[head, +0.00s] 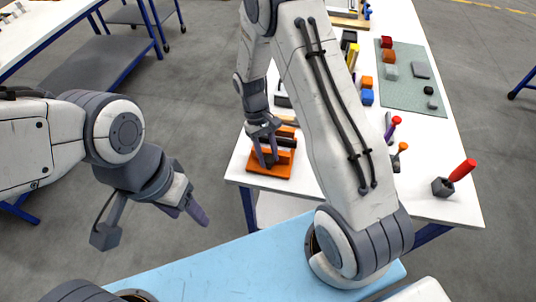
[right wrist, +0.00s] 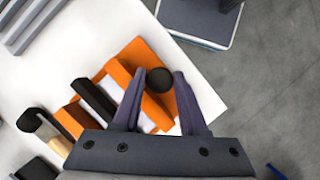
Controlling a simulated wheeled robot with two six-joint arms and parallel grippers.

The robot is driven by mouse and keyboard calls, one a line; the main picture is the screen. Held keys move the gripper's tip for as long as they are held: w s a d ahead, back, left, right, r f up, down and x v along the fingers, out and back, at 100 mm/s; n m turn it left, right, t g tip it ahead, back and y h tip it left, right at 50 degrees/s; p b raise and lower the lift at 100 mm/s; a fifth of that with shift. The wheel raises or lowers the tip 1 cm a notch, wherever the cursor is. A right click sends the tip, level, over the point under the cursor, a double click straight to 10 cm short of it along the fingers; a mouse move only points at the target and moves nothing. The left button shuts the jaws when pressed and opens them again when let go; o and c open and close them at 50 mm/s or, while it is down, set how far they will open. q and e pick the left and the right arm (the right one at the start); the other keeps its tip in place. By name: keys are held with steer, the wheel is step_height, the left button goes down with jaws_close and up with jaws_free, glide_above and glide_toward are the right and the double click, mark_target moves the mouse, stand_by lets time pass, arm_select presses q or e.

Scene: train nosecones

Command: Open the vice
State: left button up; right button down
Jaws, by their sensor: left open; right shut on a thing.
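The orange vice (head: 280,171) sits at the near left corner of the white table. It also shows in the right wrist view (right wrist: 138,55), with a round black knob (right wrist: 159,80) at its end. My right gripper (head: 267,163) is down at the vice. My left gripper (head: 188,213) is open and empty, off the table at the left.
The white table (head: 440,207) holds a grey-green mat (head: 408,98) with blocks. A red-handled tool stands in a dark holder (head: 443,187). My right arm covers the middle of the table. Open floor lies left.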

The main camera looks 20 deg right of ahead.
steer(key=shift+w+r, duration=0.1)
steer(key=shift+w, duration=0.25)
stand_by(0.5)
steer(key=shift+c, duration=2.2)
jaws_free()
steer(key=shift+a, duration=0.1)
steer(key=shift+s, duration=0.1)
steer(key=shift+r, duration=0.1)
steer(key=b+v, duration=0.2)
steer(key=v, duration=0.8)
steer(key=shift+r, duration=0.1)
